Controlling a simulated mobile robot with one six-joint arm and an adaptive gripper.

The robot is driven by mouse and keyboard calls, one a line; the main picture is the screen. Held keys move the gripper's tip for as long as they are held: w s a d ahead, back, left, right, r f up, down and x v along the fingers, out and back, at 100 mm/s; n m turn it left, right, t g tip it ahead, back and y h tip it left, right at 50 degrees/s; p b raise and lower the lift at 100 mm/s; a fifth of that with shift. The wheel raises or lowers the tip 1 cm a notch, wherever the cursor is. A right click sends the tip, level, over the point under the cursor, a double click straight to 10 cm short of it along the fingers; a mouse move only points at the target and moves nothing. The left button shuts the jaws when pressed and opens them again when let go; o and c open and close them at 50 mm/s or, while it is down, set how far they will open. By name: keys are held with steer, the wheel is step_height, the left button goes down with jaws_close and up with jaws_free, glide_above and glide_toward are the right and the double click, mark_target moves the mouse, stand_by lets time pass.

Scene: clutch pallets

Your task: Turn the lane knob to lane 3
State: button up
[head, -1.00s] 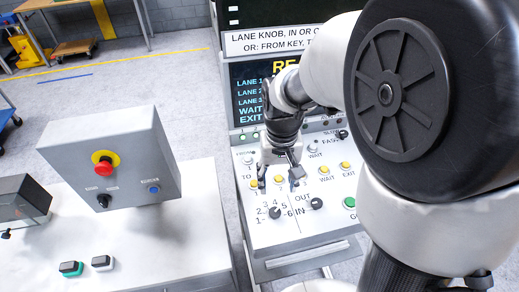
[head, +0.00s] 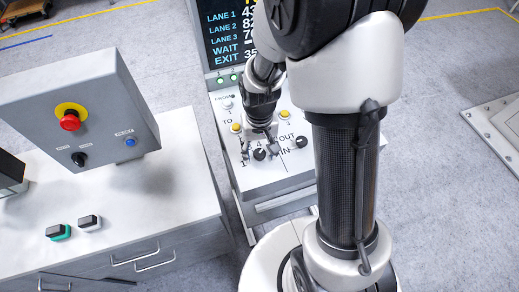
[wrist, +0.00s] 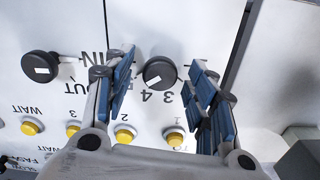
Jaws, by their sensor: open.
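The lane knob (head: 259,154) is a black round knob on the white sloping panel (head: 285,178), with lane numbers around it. In the wrist view the lane knob (wrist: 159,72) shows a white mark at its lower left, on the side of the printed 4; the exact lane is hard to read. My gripper (head: 260,147) is open above the panel at this knob. In the wrist view my gripper (wrist: 162,84) has one blue-padded finger on each side of the knob, with gaps visible. Whether the fingertips reach down to the knob's height cannot be told.
The IN/OUT knob (head: 301,141) sits close by on the right. Yellow buttons (wrist: 124,134) line the panel near my fingers. The lane screen (head: 232,32) stands behind. A grey box with a red stop button (head: 70,119) stands on the left cabinet.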

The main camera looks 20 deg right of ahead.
steer(key=c, duration=1.1)
steer(key=shift+n, duration=0.3)
steer(key=n, duration=1)
steer(key=shift+n+p, duration=0.3)
steer(key=shift+n, duration=1.6)
